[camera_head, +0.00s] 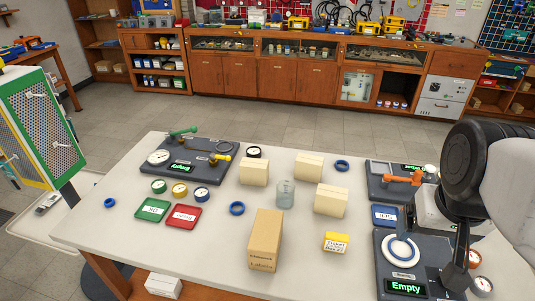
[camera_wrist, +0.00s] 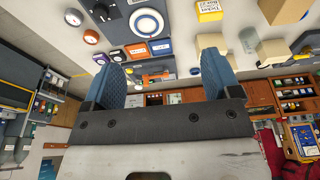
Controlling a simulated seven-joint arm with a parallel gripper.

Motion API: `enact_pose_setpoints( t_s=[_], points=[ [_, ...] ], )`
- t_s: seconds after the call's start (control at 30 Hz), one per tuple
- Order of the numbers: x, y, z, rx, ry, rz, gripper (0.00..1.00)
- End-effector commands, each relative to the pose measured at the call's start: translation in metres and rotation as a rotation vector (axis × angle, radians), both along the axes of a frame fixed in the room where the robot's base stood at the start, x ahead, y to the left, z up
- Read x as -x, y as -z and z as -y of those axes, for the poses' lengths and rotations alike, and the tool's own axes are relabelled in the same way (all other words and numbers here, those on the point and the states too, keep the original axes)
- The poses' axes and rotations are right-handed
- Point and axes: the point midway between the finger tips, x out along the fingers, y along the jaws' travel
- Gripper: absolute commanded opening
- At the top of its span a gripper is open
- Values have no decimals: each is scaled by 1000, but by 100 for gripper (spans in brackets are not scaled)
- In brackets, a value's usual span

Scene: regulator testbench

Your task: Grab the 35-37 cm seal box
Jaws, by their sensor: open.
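Three cream boxes stand on the white table in the head view: one left of centre (camera_head: 254,172), one at the back (camera_head: 309,166) and one to the right (camera_head: 331,200). A taller brown cardboard box (camera_head: 265,240) stands nearer the front, with small print on its front face. No size marking such as 35-37 is legible on any box, so I cannot tell which is the seal box. My gripper (camera_wrist: 162,68) shows two blue fingers spread apart with nothing between them. It is at the table's right side, away from the boxes.
A dark test panel (camera_head: 405,286) reading Empty lies near my gripper. Another panel (camera_head: 200,172) is at the back left.

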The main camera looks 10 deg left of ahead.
Motion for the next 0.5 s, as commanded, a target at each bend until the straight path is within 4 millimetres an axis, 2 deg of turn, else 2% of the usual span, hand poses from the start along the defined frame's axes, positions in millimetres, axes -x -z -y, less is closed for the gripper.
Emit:
enact_pose_setpoints(
  t_s=[0.17,0.37,0.5],
  points=[
    [-1,-31,-1,-3,-6,0,83],
    [-23,-34,-17,-51,-112,-24,83],
    [-45,-39,-34,-102,-219,-36,83]
  ],
)
